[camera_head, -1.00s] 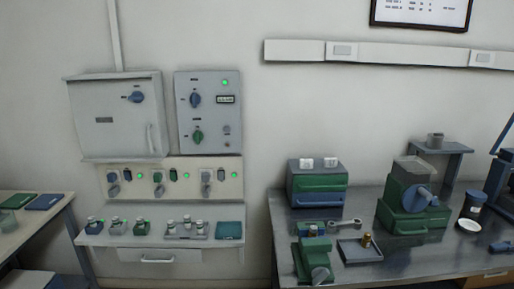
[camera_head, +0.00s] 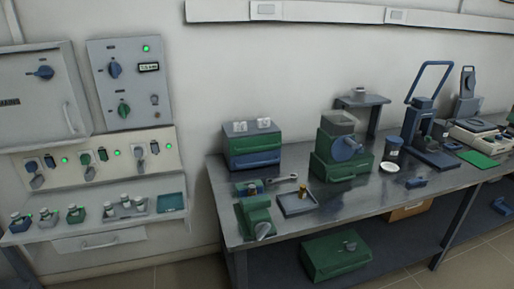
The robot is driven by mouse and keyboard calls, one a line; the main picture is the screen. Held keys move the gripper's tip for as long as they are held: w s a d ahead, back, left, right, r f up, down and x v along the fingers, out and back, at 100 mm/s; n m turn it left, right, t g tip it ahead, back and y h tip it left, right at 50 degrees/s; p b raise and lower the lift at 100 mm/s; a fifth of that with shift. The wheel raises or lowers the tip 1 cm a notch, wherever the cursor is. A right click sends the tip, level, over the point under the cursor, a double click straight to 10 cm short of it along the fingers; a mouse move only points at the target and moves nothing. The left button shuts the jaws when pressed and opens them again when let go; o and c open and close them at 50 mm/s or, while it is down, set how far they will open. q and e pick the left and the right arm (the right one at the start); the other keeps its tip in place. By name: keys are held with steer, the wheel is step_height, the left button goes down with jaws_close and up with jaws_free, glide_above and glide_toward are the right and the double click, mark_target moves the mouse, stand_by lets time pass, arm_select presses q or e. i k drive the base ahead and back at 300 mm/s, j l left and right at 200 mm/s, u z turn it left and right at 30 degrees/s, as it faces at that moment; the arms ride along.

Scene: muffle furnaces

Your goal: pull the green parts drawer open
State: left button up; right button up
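A small drawer cabinet stands at the back left of the metal bench. Its upper green drawer (camera_head: 254,145) looks closed, and a blue drawer (camera_head: 255,161) sits right below it. Two small white items (camera_head: 252,126) rest on the cabinet's grey top. The green drawer's front faces me and nothing covers it. Neither of my grippers shows in the view.
On the bench (camera_head: 330,212), a green vise-like device (camera_head: 255,217), a wrench (camera_head: 281,180) and a small tray (camera_head: 297,204) lie in front of the cabinet. A green machine (camera_head: 340,165) stands to its right. A shelf with vials (camera_head: 126,207) is at left.

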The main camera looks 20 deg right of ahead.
mark_target(264, 142)
steer(key=i+l, duration=0.45)
steer(key=l, duration=0.25)
steer(key=i+l, duration=0.25)
steer(key=l+u, duration=0.05)
steer(key=l, duration=0.05)
